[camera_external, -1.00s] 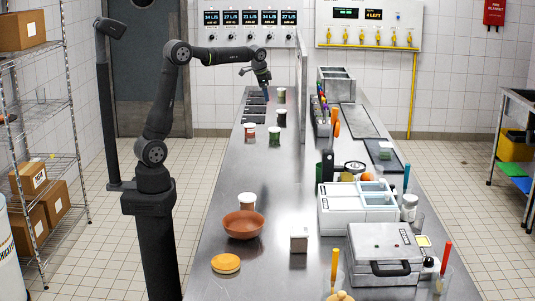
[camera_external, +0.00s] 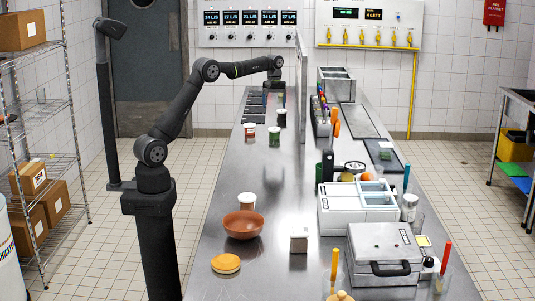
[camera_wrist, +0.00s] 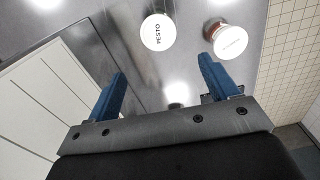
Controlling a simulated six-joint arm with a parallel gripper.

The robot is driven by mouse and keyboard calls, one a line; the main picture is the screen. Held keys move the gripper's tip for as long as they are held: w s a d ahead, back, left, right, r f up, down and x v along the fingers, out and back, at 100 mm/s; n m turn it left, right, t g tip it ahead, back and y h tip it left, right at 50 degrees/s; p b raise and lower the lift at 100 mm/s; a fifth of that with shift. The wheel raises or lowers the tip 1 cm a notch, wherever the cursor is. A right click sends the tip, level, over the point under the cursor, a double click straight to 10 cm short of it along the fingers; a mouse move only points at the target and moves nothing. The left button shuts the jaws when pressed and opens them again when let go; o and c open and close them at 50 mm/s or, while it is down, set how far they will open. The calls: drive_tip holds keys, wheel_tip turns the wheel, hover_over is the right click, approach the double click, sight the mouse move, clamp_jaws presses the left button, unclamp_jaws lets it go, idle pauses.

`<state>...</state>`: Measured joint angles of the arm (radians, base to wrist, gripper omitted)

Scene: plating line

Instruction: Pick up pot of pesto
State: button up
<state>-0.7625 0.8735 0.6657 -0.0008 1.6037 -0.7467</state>
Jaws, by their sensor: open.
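The pot of pesto (camera_external: 274,137) stands upright on the steel counter, with a white lid and green contents. In the wrist view its lid (camera_wrist: 157,32) reads PESTO and lies just beyond the gap between the fingertips. My gripper (camera_wrist: 161,66) is open and empty, with its two blue fingers apart. In the external view my gripper (camera_external: 269,92) is above the far part of the counter, farther back than the pesto pot; its fingers are small and partly hidden there.
An orange-red pot (camera_external: 249,131) stands left of the pesto, and a dark pot (camera_external: 282,118) stands behind it. A wall panel (camera_external: 301,90) rises along the right. Counter (camera_external: 240,168) in front is clear up to a white-lidded pot (camera_external: 247,199) and terracotta bowl (camera_external: 244,224).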

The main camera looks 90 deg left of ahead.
hover_over(274, 128)
wheel_tip(274, 128, down, 9)
drive_tip(key=shift+d+r, duration=0.1)
drive_tip(key=shift+r, duration=0.1)
drive_tip(key=shift+w+d+f, duration=0.1)
drive_tip(key=shift+d+f, duration=0.05)
drive_tip(key=shift+f, duration=1.2)
drive_tip(key=shift+d+f, duration=0.1)
drive_tip(key=shift+f, duration=1.2)
drive_tip(key=c, duration=0.9)
drive_tip(key=shift+c, duration=0.2)
drive_tip(key=shift+r, duration=0.2)
